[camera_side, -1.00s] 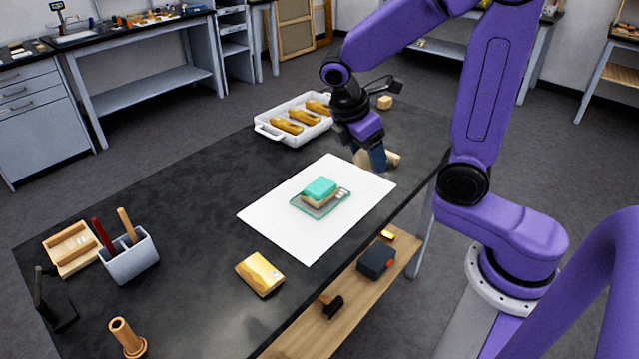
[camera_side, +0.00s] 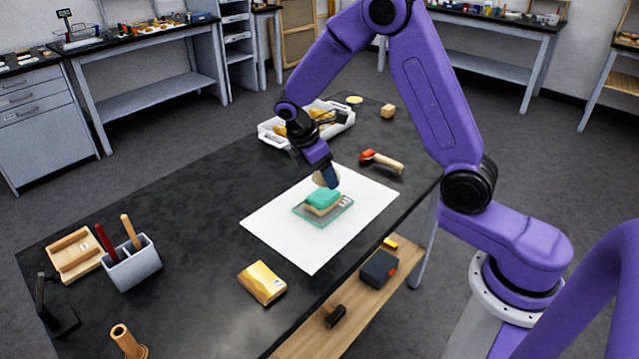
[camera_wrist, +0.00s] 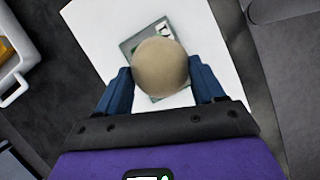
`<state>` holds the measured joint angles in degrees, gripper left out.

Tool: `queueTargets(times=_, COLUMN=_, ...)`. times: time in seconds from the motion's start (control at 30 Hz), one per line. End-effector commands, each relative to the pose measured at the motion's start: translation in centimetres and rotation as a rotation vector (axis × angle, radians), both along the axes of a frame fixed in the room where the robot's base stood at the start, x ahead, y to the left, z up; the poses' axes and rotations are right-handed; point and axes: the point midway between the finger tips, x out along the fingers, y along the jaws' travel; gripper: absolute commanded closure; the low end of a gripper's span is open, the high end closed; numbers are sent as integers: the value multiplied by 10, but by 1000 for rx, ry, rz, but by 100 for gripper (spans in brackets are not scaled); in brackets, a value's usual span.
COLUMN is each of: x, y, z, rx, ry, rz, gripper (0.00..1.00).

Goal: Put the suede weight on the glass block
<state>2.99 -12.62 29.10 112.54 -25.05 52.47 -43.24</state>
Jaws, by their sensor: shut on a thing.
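My gripper (camera_side: 328,182) is shut on the suede weight (camera_wrist: 160,67), a beige rounded piece that partly shows in the side view (camera_side: 320,179). The gripper points down and holds the weight just above and behind a small stack. The stack has a teal block (camera_side: 323,198) on a tan layer, on a flat greenish glassy slab (camera_side: 342,212). I cannot tell for sure which of these is called the glass block. In the wrist view the weight lies between both fingers (camera_wrist: 163,88) and hides most of the stack; part of the slab (camera_wrist: 134,46) shows.
The stack lies on a white sheet (camera_side: 285,225). A white tray (camera_side: 268,135) with golden bars stands behind. A red-headed tool (camera_side: 385,162) lies right of the sheet, a golden block (camera_side: 262,283) in front. A grey holder (camera_side: 133,265) stands at left. The dark table's middle left is clear.

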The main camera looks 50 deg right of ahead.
Motion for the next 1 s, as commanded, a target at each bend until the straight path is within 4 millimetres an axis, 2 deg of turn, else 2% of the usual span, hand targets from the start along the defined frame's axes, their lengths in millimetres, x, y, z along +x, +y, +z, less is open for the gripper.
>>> queueTargets(times=0.17, x=7, y=-1, z=-8, rx=0, ry=0, rz=-1, gripper=70)
queueTargets(times=0.43, x=9, y=0, z=-39, rx=0, ry=3, rz=1, gripper=70)
queueTargets(times=0.87, x=9, y=0, z=-44, rx=1, ry=1, rz=1, gripper=70)
queueTargets(times=0.9, x=9, y=0, z=-45, rx=2, ry=1, rz=1, gripper=29)
queueTargets(times=0.97, x=9, y=0, z=-44, rx=2, ry=0, rz=1, gripper=9)
queueTargets(times=1.0, x=9, y=0, z=-44, rx=2, ry=1, rz=1, gripper=6)
